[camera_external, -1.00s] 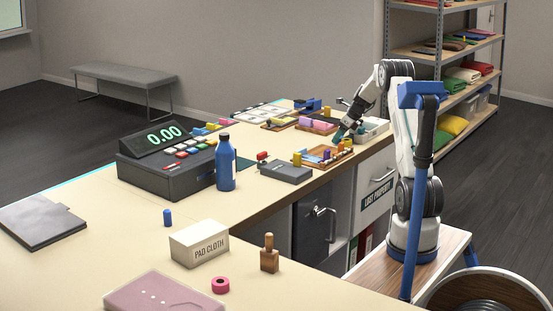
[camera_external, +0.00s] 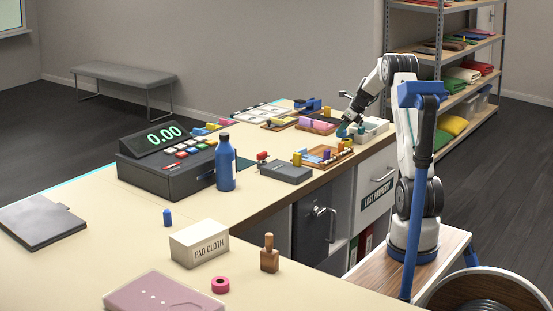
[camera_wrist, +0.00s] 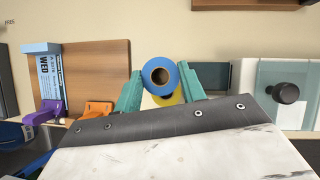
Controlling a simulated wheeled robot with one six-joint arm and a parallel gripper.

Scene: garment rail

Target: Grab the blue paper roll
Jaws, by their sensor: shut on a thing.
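The blue paper roll (camera_wrist: 160,63) shows end-on in the wrist view, a blue ring with a pale inner band and a brown core. My gripper (camera_wrist: 161,73) has its two teal fingers on either side of it, shut on it. A yellow thing (camera_wrist: 170,100) shows just below the roll, partly hidden; I cannot tell whether they touch. In the external view my gripper (camera_external: 343,129) is low over the far counter, beside a pale tray (camera_external: 376,131). The roll is too small to make out clearly there.
A wooden board (camera_wrist: 95,75) with a blue-and-white pack, a purple piece and an orange piece lies left of the fingers. A glass-like panel with a black knob (camera_wrist: 286,92) is at right. Small trays crowd the counter; a blue bottle (camera_external: 225,165) stands nearer.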

